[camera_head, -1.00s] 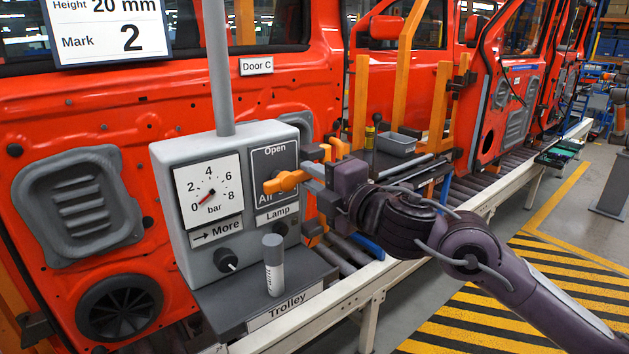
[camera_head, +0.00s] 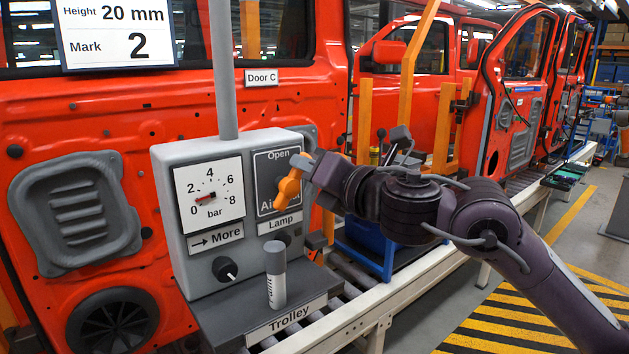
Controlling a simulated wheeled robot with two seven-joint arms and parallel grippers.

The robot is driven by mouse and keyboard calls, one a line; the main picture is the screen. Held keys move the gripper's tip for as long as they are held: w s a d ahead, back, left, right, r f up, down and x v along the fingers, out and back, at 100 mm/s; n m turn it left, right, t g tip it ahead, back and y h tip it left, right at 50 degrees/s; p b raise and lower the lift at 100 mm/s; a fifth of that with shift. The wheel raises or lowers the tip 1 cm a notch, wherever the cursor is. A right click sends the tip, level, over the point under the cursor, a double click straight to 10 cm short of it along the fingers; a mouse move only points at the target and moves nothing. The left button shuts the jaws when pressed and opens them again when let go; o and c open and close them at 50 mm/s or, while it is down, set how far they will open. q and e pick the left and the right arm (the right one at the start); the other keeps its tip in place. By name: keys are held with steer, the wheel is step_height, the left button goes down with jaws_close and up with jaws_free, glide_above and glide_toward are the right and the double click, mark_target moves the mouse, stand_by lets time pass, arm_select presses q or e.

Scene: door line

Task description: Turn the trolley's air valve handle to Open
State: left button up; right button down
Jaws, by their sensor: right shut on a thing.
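The grey trolley box (camera_head: 170,195) carries a dark valve plate (camera_head: 264,178) marked Open at its top, with a lower label starting "Ai" partly hidden. The orange valve handle (camera_head: 288,189) stands tilted, running from lower left to upper right at the plate's right edge. My right gripper (camera_head: 306,168) is shut on the handle's upper part; its fingers hide some of it. A pressure gauge (camera_head: 213,197) on the box has its red needle pointing left, between 0 and 2 bar. My left gripper is not in view.
A grey-capped cylinder (camera_head: 276,275) stands on the trolley shelf (camera_head: 235,315) below the valve. A black knob (camera_head: 225,269) is beside it. Red car doors (camera_head: 110,130) stand close behind, and a grey post (camera_head: 222,70) rises from the box.

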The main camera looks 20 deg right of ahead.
steer(key=n+b, duration=0.1)
steer(key=a+n, duration=0.1)
steer(key=n, duration=0.1)
steer(key=shift+s+r+n+b, duration=0.2)
steer(key=shift+n+b, duration=0.1)
steer(key=shift+b, duration=0.1)
steer(key=shift+s+a+r+n+b, duration=0.1)
steer(key=shift+a+n+b, duration=0.3)
steer(key=shift+n, duration=0.5)
steer(key=shift+s+a+r+n+b, duration=0.1)
steer(key=shift+a+n+b, duration=0.25)
steer(key=shift+n, duration=0.55)
steer(key=shift+d, duration=0.1)
steer(key=c, duration=1.3)
jaws_free()
steer(key=b+v, duration=0.2)
steer(key=v, duration=0.5)
steer(key=shift+s+d, duration=0.1)
steer(key=shift+s, duration=0.3)
